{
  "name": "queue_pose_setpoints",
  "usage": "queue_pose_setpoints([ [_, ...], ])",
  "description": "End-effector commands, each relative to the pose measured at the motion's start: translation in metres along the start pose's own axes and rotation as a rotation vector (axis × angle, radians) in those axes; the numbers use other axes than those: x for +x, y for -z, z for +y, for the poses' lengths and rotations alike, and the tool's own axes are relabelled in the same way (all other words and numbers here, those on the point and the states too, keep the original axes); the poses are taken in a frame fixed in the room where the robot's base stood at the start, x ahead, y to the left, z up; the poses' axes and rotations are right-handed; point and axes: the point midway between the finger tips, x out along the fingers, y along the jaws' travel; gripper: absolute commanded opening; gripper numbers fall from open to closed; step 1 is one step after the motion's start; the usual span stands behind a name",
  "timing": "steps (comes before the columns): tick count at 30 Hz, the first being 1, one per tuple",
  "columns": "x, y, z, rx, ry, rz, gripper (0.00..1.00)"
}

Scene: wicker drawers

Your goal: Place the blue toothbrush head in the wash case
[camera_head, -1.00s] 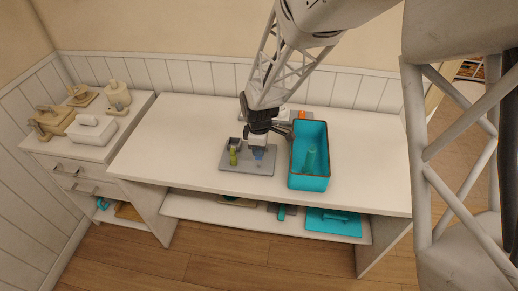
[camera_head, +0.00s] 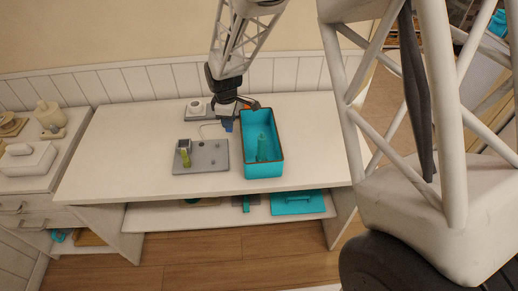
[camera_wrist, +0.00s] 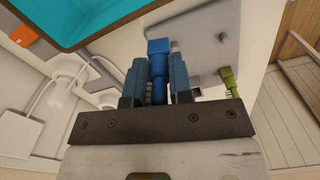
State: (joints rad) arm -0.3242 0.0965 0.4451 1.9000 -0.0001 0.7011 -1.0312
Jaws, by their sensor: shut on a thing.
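The blue toothbrush head (camera_head: 228,126) is between the fingers of my gripper (camera_head: 229,114), which is shut on it. In the wrist view, the blue head (camera_wrist: 157,48) stands out past the fingertips (camera_wrist: 158,75). It hangs beyond the back right corner of the grey tray, just left of the wash case. In the wrist view, a corner of the case (camera_wrist: 80,38) shows at top left.
The grey tray (camera_head: 212,158) holds a yellow-green head (camera_head: 185,158) and a small dark-topped cup (camera_head: 184,145). A white device (camera_head: 196,108) with a cord stands behind it. An orange item (camera_wrist: 22,36) is beside the case. The table (camera_head: 110,160) is clear at left.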

Motion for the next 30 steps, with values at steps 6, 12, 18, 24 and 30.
queue_pose_setpoints([
  [6,-0.007,-0.014,0.023,0.054,-0.001,0.001,0.0],
  [12,-0.01,-0.03,0.032,0.005,-0.001,0.001,0.0],
  [18,-0.013,-0.05,0.042,-0.072,0.0,0.0,0.0],
  [24,-0.016,-0.075,0.052,-0.167,-0.001,0.0,0.0],
  [30,-0.019,-0.09,0.058,-0.228,-0.001,0.0,0.0],
])
